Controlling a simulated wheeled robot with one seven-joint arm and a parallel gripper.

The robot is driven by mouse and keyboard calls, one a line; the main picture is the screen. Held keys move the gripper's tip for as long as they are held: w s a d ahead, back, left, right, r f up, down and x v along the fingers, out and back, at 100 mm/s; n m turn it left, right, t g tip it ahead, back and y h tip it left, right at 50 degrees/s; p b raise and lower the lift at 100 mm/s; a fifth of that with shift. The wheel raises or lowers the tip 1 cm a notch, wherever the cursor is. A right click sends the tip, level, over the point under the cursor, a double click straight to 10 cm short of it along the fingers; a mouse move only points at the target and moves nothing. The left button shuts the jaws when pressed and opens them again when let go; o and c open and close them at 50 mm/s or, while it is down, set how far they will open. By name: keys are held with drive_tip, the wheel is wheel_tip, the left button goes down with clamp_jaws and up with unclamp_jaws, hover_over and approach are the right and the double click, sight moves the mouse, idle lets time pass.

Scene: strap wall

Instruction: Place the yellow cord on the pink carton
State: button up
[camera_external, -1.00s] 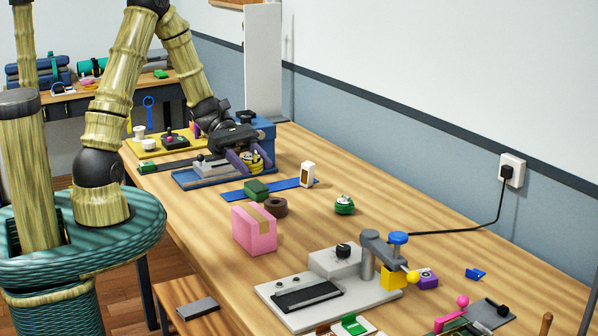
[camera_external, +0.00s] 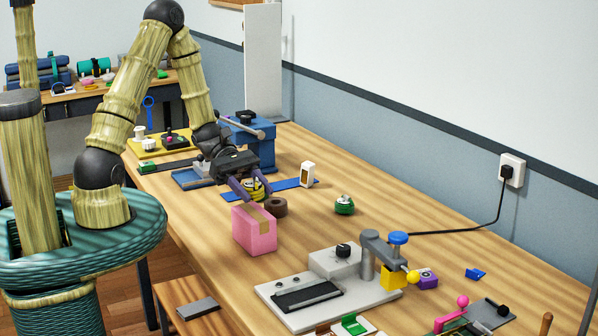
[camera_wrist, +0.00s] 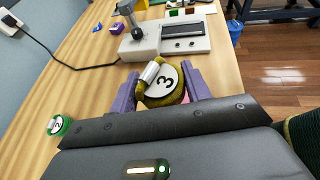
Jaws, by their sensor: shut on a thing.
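The yellow cord (camera_wrist: 143,94) is a coiled roll with a white disc marked 3 and a silver piece on top. My gripper (camera_wrist: 161,80) is shut on it between its purple fingers. In the external view, my gripper (camera_external: 253,193) holds the cord (camera_external: 262,187) just behind the pink carton's top. The pink carton (camera_external: 254,234) stands upright on the table with a tan tape strip over it. The cord looks above or behind the carton's back edge; the exact gap is unclear. In the wrist view the carton is mostly hidden behind the fingers and cord.
A brown ring (camera_external: 276,207) sits close behind the carton, right of my gripper. A grey device (camera_external: 335,278) lies in front.

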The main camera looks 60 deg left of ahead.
sight(253, 213)
drive_tip(key=shift+f, duration=1.75)
drive_tip(key=shift+s, duration=0.1)
drive_tip(key=shift+f, duration=0.2)
drive_tip(key=o, duration=1)
drive_tip(key=shift+c, duration=0.2)
drive_tip(key=shift+r, duration=0.1)
drive_tip(key=shift+r, duration=0.15)
drive_tip(key=v, duration=1.2)
drive_tip(key=shift+b, duration=0.3)
